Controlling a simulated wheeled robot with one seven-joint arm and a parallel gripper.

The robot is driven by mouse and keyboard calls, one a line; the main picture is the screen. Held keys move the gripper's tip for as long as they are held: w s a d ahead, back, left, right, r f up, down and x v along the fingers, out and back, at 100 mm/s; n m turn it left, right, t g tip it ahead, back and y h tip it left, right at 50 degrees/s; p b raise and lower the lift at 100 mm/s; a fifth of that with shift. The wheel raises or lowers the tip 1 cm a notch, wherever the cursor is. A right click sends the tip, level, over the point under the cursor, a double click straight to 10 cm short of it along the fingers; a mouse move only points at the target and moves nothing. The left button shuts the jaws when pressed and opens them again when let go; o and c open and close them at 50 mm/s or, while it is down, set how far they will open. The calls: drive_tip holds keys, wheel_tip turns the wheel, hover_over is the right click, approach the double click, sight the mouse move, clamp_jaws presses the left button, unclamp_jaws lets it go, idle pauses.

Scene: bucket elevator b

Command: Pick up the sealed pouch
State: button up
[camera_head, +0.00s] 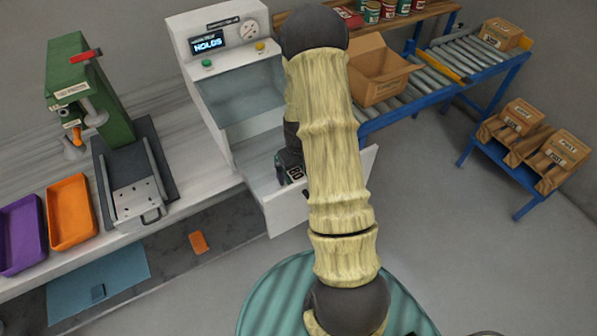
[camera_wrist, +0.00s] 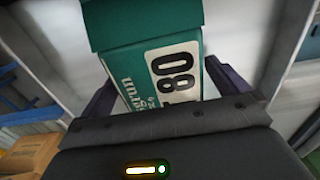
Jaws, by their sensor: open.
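The sealed pouch (camera_wrist: 150,65) is green with a white label marked 80. In the wrist view it lies between the two dark fingers of my gripper (camera_wrist: 165,88), one on each side of it. The fingers are open, and I cannot tell whether either one touches the pouch. In the head view a small part of the pouch (camera_head: 296,173) shows at the open tray (camera_head: 285,207) of the white machine (camera_head: 215,100). My arm hides much of the tray and most of my gripper there.
Pale walls stand close on both sides of my gripper. A cardboard box (camera_head: 375,75) sits on the roller conveyor (camera_head: 430,85) to the right. A green press (camera_head: 85,90), an orange tray (camera_head: 71,212) and a purple tray (camera_head: 22,235) are on the left counter.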

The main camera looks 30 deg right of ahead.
drive_tip(key=c, duration=0.8)
drive_tip(key=shift+o, duration=0.2)
drive_tip(key=shift+r, duration=0.1)
wheel_tip(320, 180, up, 18)
drive_tip(key=b, duration=0.2)
idle(0.3)
